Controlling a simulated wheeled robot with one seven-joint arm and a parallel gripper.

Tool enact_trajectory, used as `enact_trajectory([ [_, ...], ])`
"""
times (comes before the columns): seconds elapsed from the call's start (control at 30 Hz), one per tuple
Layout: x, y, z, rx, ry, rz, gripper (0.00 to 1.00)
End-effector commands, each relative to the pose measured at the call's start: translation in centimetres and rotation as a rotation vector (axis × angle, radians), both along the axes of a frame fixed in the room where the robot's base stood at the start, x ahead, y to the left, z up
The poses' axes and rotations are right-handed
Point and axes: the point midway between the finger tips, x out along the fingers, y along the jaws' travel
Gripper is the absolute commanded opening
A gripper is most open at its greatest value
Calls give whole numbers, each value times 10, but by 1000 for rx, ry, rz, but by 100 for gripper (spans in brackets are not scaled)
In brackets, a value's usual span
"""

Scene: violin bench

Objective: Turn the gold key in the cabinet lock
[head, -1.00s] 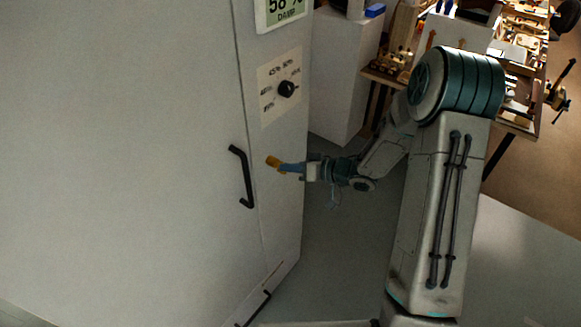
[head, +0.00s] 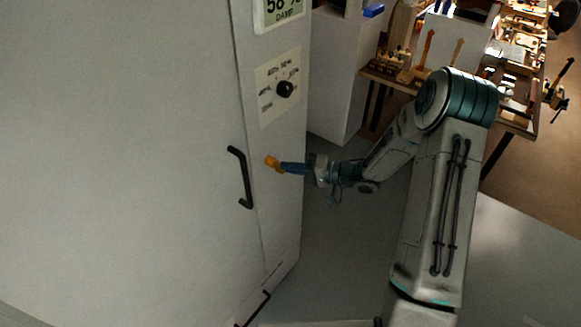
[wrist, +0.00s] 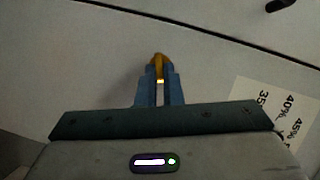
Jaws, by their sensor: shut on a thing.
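The gold key (head: 271,162) is at the front face of the pale cabinet (head: 150,150), to the right of its black handle (head: 242,177). My gripper (head: 284,167) reaches in from the right and is shut on the key. In the wrist view the gold key (wrist: 158,62) shows between and beyond the blue fingertips of my gripper (wrist: 158,85). The lock itself is hidden behind the key and fingers.
A second black handle (head: 256,307) is low on the cabinet. A cluttered workbench (head: 510,120) stands at the back right. Grey floor lies right of the cabinet.

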Motion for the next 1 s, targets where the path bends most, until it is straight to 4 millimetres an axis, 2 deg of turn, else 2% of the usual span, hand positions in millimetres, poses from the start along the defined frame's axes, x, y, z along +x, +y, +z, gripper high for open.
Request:
enact_trajectory([
  [0.43,0,0,-1,64,80,0,0],
  [0.73,1,0,-6,281,357,0,0],
  [1.0,1,0,-5,318,403,2,0],
])
